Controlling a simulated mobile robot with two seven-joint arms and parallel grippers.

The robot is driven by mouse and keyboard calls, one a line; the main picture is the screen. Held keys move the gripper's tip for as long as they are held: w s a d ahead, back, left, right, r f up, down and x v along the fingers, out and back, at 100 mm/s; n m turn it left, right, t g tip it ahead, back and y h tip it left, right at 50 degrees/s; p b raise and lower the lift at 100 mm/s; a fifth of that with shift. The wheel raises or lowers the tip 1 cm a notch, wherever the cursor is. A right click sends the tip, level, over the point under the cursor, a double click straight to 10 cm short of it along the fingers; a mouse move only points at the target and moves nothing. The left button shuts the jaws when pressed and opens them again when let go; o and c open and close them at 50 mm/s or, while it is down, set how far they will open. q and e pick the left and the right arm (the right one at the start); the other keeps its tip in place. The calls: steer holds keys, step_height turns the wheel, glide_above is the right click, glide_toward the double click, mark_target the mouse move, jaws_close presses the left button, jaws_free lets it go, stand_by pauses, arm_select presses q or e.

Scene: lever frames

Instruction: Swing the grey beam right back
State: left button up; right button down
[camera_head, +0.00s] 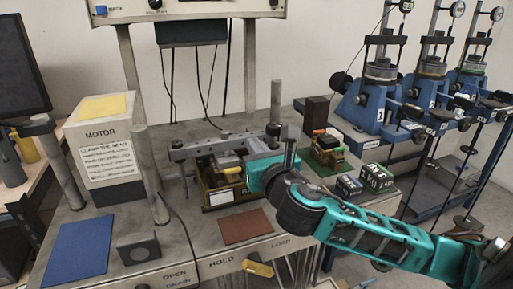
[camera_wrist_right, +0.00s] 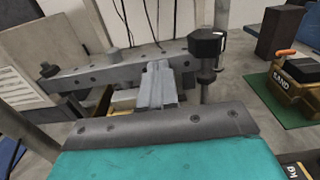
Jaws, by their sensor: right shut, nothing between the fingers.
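The grey beam (camera_head: 215,146) lies across the top of the open wooden box on the bench, its right end near a dark upright knob and post. In the right wrist view the beam (camera_wrist_right: 115,68) runs from the lower left to the dark knob (camera_wrist_right: 205,42) at the right, with bolt heads along it. My right gripper (camera_wrist_right: 157,82) is shut and empty, its fingertips at the near side of the beam; I cannot tell whether they touch it. In the head view my right wrist (camera_head: 264,170) covers part of the box's right side. My left gripper is not in view.
The box (camera_head: 221,197) stands under the beam. A motor housing (camera_head: 107,143) and metal posts stand to the left. A green mat (camera_head: 330,168) with blocks lies to the right. Blue (camera_head: 78,249) and brown (camera_head: 245,227) mats lie in front.

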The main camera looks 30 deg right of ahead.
stand_by(0.4)
steer(key=shift+w+d+n+t+y+p, duration=0.1)
steer(key=shift+w+d+n+y+p, duration=0.15)
steer(key=shift+w+n+y, duration=0.5)
steer(key=shift+w+d+n+t+y+p, duration=0.15)
steer(key=shift+w+d+n+y, duration=0.15)
steer(key=shift+w+y, duration=0.45)
steer(key=shift+w+d+n+t+y+p, duration=0.1)
steer(key=shift+w+d+n+y+p, duration=0.3)
steer(key=shift+y, duration=0.6)
steer(key=shift+a, duration=0.15)
